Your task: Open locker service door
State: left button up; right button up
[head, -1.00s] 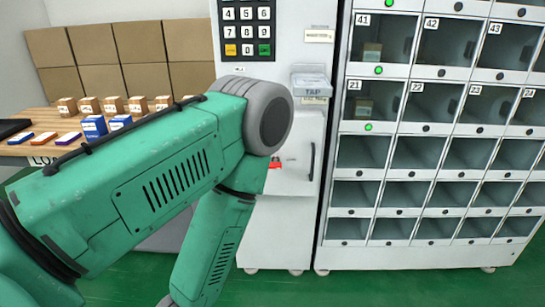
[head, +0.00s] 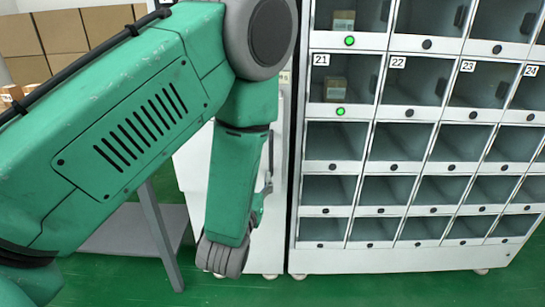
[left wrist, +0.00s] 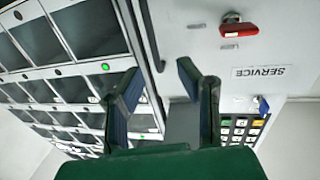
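The white service door (left wrist: 195,35) fills the upper middle of the left wrist view, which is turned over. Its SERVICE label (left wrist: 262,72) and red latch (left wrist: 238,28) show there. A dark bar handle (left wrist: 150,35) runs along the door's edge near the locker. My left gripper (left wrist: 160,70) is open, its two fingers apart, with the handle's end near the gap between the tips. I cannot tell whether they touch. In the head view my arm hides most of the door and gripper; a strip of door (head: 284,150) shows. My right gripper is not in view.
The locker cabinet (head: 400,258), with several open cells and some green lights, stands right beside the door. The keypad (left wrist: 240,128) shows in the left wrist view. Cardboard boxes (head: 60,40) stand at the back left. Green floor (head: 380,292) is clear in front.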

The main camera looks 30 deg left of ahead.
aim_at(272, 156)
pick_arm(q)
jog(key=x, duration=0.2)
jog(key=d+b+x, duration=0.1)
jog(key=x, duration=0.5)
jog(key=shift+w+d+r+b, duration=0.15)
jog(key=shift+w+d+b, duration=0.15)
jog(key=shift+w, duration=0.15)
jog(key=shift+w+a, duration=0.8)
jog(key=shift+w, duration=0.2)
jog(key=shift+w+a+f, duration=0.1)
jog(key=shift+a+f, duration=0.15)
jog(key=shift+a, duration=0.15)
jog(key=shift+d+r, duration=0.15)
jog(key=shift+d, duration=0.3)
grip_shut()
jog(key=shift+d, duration=0.1)
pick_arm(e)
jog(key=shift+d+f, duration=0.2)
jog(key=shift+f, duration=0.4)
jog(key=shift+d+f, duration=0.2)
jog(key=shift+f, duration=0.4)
